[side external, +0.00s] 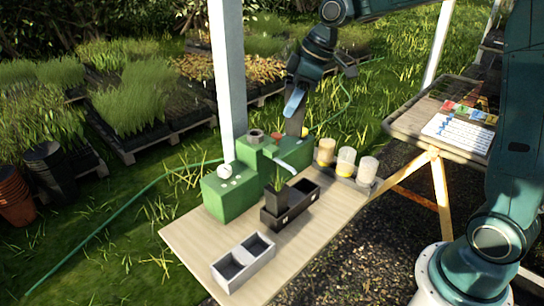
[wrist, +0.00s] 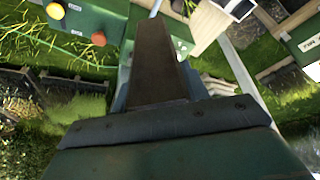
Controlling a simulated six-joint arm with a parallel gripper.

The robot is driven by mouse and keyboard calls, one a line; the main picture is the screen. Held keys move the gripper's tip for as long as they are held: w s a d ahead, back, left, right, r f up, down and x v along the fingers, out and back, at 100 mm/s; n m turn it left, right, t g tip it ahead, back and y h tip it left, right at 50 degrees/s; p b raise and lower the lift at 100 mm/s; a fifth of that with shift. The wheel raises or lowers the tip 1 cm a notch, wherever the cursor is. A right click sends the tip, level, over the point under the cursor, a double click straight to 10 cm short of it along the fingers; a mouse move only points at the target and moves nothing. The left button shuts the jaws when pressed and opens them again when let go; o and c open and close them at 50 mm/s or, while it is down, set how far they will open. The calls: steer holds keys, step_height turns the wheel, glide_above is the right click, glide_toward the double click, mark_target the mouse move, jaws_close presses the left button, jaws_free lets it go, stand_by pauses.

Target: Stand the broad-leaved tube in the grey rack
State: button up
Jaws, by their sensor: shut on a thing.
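My gripper (side external: 294,104) is above the back of the bench, behind the green housing, shut on a dark tapered tube (side external: 295,124) that points down. No leaves show on this tube, so I cannot confirm its kind. In the wrist view a dark tapered shape fills the middle, and I cannot separate tube from finger there. The grey rack (side external: 262,262) stands at the bench's near end, with two compartments that look empty.
The green housing (side external: 229,200), with a white dial and buttons, stands along the bench's left side. Several pale and yellow-filled jars (side external: 346,162) stand at the right edge. A white post (side external: 229,75) rises behind the housing. Bare wood (side external: 195,245) lies beside the grey rack.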

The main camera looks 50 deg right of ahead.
steer(key=shift+a+r+m+h, duration=0.3)
steer(key=shift+a+r+m, duration=0.2)
steer(key=shift+m, duration=0.5)
steer(key=shift+w+a+r+m+t, duration=0.1)
steer(key=shift+a+r+m+t, duration=0.15)
steer(key=shift+a+m, duration=0.4)
steer(key=s+a+f+n+g, duration=0.2)
steer(key=a+f+n, duration=0.3)
steer(key=a+n, duration=0.3)
steer(key=s+a+f+n+g+h, duration=0.1)
steer(key=s+a+f+n+g, duration=0.2)
steer(key=n, duration=1)
steer(key=s+a+f+n+g+h, duration=0.1)
steer(key=s+a+f+n+g, duration=0.1)
steer(key=a+f+n, duration=0.7)
steer(key=a+n+g, duration=0.1)
steer(key=a, duration=0.3)
steer(key=shift+s+a, duration=0.15)
steer(key=shift+s, duration=0.1)
steer(key=shift+f+n+g, duration=0.25)
steer(key=shift+f+g, duration=0.1)
steer(key=shift+f, duration=0.1)
steer(key=shift+f, duration=3.3)
steer(key=shift+f, duration=0.4)
